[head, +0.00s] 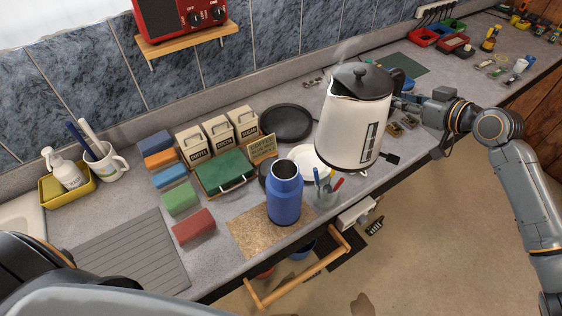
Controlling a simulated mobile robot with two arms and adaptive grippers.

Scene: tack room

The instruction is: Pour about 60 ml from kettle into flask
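The kettle (352,125) is white with a black lid and a dark water gauge. It is held in the air above the counter, close to upright, with its spout toward the left and faint steam above it. My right gripper (405,103) is at the kettle's right side, shut on its handle; the handle and fingertips are mostly hidden. The blue flask (285,200) stands upright and open-topped on a cork mat (250,232), left of and below the kettle. No stream of water shows. My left arm shows at the lower left; its gripper is out of view.
A glass of coloured sticks (326,192) and a white plate (308,160) stand right beside the flask. A green case (224,172), canisters (220,134), coloured blocks (193,226) and a black round plate (286,122) are to the left and behind. A wooden rail (300,277) runs along the front edge.

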